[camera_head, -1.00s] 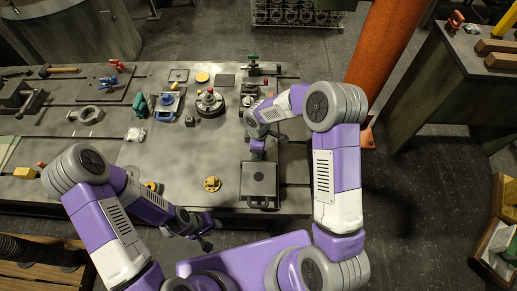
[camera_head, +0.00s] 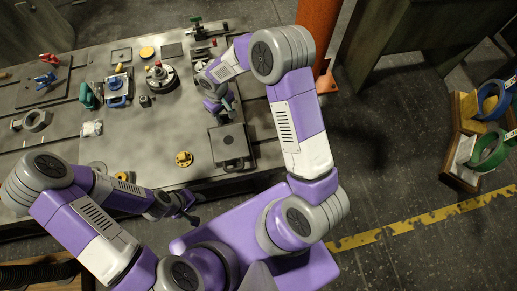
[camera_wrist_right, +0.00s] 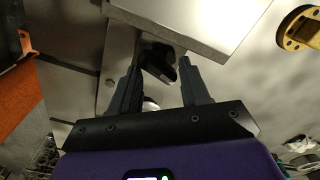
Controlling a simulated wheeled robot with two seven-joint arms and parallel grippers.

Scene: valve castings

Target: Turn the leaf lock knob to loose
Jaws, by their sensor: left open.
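A grey square plate (camera_head: 230,142), apparently the leaf, lies at the front right of the bench. It is also at the top of the right wrist view (camera_wrist_right: 200,22). A small dark knob (camera_wrist_right: 158,62) shows by the plate's edge, probably the leaf lock knob; its setting cannot be read. My right gripper (camera_head: 222,106) is behind the plate, pointing down. In the wrist view its fingers (camera_wrist_right: 160,72) are apart, with the knob between or just beyond their tips and gaps on both sides. My left gripper (camera_head: 187,208) is open and empty, off the bench's front edge.
A yellow flange (camera_head: 184,159) lies left of the plate. A round fixture with a red top (camera_head: 160,76), a blue clamp (camera_head: 117,84) and a green part (camera_head: 88,96) stand farther back. An orange column (camera_head: 319,35) rises past the bench's right end. The bench's front middle is mostly clear.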

